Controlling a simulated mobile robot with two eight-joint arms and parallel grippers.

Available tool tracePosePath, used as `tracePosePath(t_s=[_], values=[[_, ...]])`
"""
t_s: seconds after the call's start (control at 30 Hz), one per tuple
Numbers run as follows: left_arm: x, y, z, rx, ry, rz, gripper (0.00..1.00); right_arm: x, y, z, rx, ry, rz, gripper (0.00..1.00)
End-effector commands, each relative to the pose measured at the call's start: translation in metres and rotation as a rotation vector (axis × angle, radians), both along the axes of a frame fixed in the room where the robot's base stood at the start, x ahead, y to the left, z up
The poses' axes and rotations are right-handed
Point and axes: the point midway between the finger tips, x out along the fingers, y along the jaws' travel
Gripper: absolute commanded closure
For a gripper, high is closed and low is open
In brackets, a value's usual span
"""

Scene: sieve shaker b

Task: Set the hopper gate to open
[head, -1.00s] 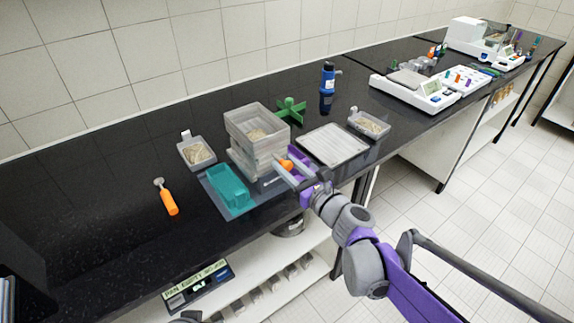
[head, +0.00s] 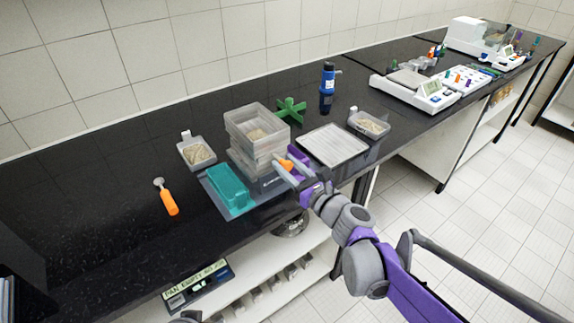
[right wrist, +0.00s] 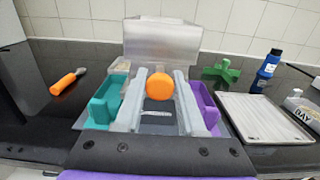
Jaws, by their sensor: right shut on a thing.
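The sieve shaker stands on the black bench, with a clear open-topped hopper (head: 252,128) holding pale grains above its body. An orange round knob (head: 285,164) is at its front right; the knob also shows large in the right wrist view (right wrist: 157,85). My right gripper (head: 284,170) is at the knob, with its two fingers on either side, shut on it. I cannot tell whether the knob belongs to the hopper gate, or the gate's setting. A teal block (head: 229,190) is at the left of the shaker's base and a purple part (head: 297,155) at its right. My left gripper is not in view.
A flat grey tray (head: 332,146) and a grain dish (head: 369,125) lie to the right. Another grain dish (head: 197,153) and an orange-handled tool (head: 166,197) lie left. A green cross-shaped part (head: 291,108) and a blue bottle (head: 328,78) stand behind.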

Motion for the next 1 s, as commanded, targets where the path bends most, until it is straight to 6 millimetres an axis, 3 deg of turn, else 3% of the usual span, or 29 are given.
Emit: tracePosePath(t_s=[0.4,0.7,0.73,0.87,1.0], values=[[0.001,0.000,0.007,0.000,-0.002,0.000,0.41,-0.043,-0.031,0.001,-0.001,-0.001,-0.001,1.00],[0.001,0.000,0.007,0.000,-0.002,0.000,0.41,-0.045,-0.032,-0.001,-0.001,0.001,0.000,1.00],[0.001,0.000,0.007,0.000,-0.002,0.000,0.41,-0.045,-0.032,-0.001,-0.001,0.000,0.000,0.56],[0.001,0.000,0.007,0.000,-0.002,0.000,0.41,-0.044,-0.032,-0.001,-0.001,0.001,0.000,0.33],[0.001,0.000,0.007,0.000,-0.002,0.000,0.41,-0.044,-0.032,0.000,0.000,0.000,0.000,0.33]])
